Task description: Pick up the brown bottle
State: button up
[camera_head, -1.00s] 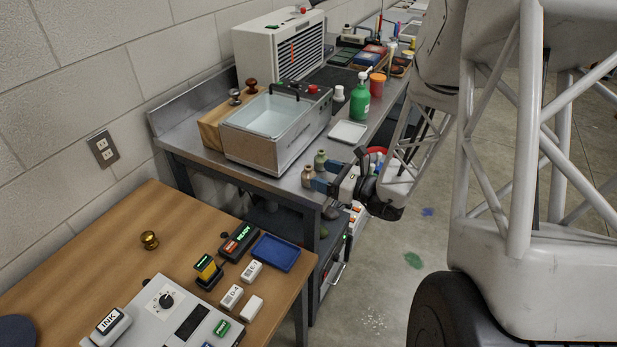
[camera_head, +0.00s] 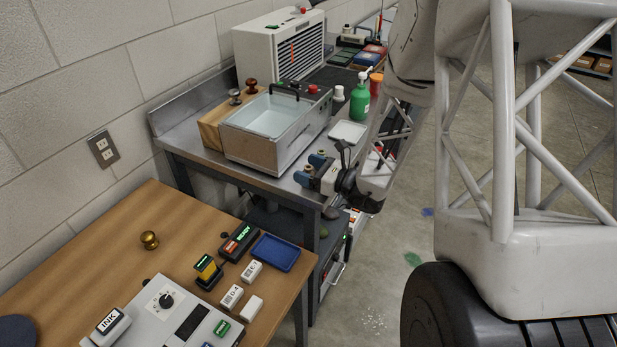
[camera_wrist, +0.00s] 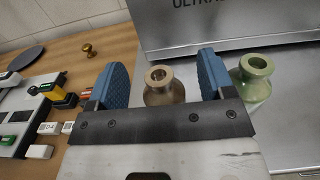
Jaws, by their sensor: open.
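The brown bottle (camera_wrist: 162,88), with a round flared mouth, stands upright on the grey metal bench. In the wrist view it is between the two blue fingers of my gripper (camera_wrist: 160,66), closer to the left finger, with a gap to the right one. My gripper is open, and the bottle's lower part is hidden behind the gripper's dark bar. In the head view my gripper (camera_head: 309,169) is at the bench's front edge and largely hides the brown bottle.
A green bottle (camera_wrist: 254,78) stands just outside my right finger. A metal ultrasonic bath (camera_head: 262,148) is behind the bottles. A white tray (camera_head: 348,132) and a green pump bottle (camera_head: 360,103) stand farther along. A wooden table (camera_head: 190,225) is in front.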

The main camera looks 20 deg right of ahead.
jog(key=shift+c, duration=0.3)
jog(key=c, duration=1)
